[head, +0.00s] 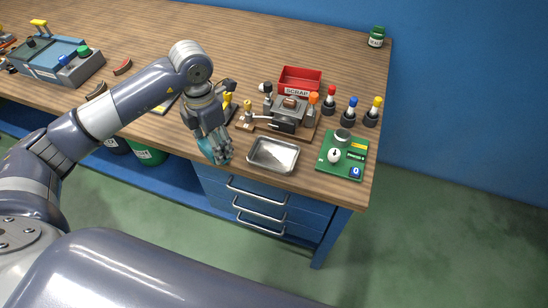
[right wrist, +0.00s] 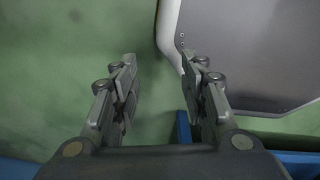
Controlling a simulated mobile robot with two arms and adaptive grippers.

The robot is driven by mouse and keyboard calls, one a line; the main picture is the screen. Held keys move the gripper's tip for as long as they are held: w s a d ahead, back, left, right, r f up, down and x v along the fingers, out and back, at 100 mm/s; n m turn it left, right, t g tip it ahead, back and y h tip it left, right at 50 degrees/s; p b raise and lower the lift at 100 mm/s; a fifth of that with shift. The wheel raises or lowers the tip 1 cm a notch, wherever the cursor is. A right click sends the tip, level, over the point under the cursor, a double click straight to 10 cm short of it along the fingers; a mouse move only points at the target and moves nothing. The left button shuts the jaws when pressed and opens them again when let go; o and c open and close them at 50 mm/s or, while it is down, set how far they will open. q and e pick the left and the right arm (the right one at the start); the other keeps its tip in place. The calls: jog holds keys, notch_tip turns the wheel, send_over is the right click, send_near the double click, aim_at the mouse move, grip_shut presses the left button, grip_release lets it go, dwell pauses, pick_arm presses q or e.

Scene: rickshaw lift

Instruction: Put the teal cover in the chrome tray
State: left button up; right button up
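The teal cover (head: 205,147) is in the head view at the front edge of the bench, partly hidden behind my left gripper. My left gripper (head: 221,158) points down right at the cover, its fingers overlapping it in the view. I cannot tell whether the fingers are closed on the cover or whether it touches the bench. The chrome tray (head: 273,155) lies empty on the bench just right of the cover. My right gripper (right wrist: 160,100) is open and empty in the right wrist view, above the green floor.
Behind the tray stand a small grey vise-like fixture (head: 288,115) and a red scrap bin (head: 300,79). A green board (head: 326,168) with small parts lies right of the tray, with several coloured-top holders behind it. Drawers (head: 262,197) are below the front edge.

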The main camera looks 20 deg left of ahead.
pick_arm(q)
jog(key=n, duration=0.1)
jog(key=w+a+r+n, duration=0.1)
jog(key=n, duration=0.1)
jog(key=shift+n, duration=0.3)
jog(key=shift+w+a+r+n, duration=0.15)
jog(key=shift+w+r+n, duration=0.1)
jog(key=shift+n, duration=0.55)
jog(key=p, duration=0.5)
send_over(274, 157)
jog(key=a, duration=0.2)
jog(key=shift+s+d+f, duration=0.25)
jog(key=shift+f, duration=0.35)
jog(key=shift+w+d+f, duration=0.1)
jog(key=shift+w+d, duration=0.05)
jog(key=shift+d, duration=0.3)
jog(key=f, duration=0.1)
jog(key=f+p, duration=0.1)
jog(key=f, duration=0.1)
jog(key=shift+d+f, duration=0.25)
jog(key=shift+d, duration=0.05)
jog(key=shift+f, duration=0.1)
pick_arm(e)
notch_tip(274, 157, up, 6)
jog(key=shift+d, duration=0.1)
